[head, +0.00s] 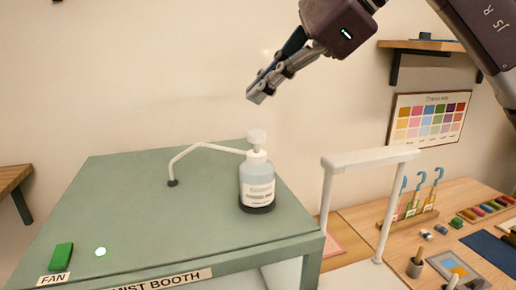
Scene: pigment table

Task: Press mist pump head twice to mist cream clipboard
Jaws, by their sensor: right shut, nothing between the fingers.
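A mist bottle (257,186) with a white pump head (257,138) stands upright on top of the green mist booth (150,215). A thin white tube (205,146) runs from the pump to the booth top at the left. My right gripper (257,96) is shut and empty, a little above the pump head and apart from it. I cannot make out a cream clipboard; the booth's inside is mostly hidden below its top. My left gripper is not in view.
A white frame (370,157) stands right of the booth. The wooden table (450,205) holds a rack with blue-hooked tubes (411,212) and pigment blocks (486,208).

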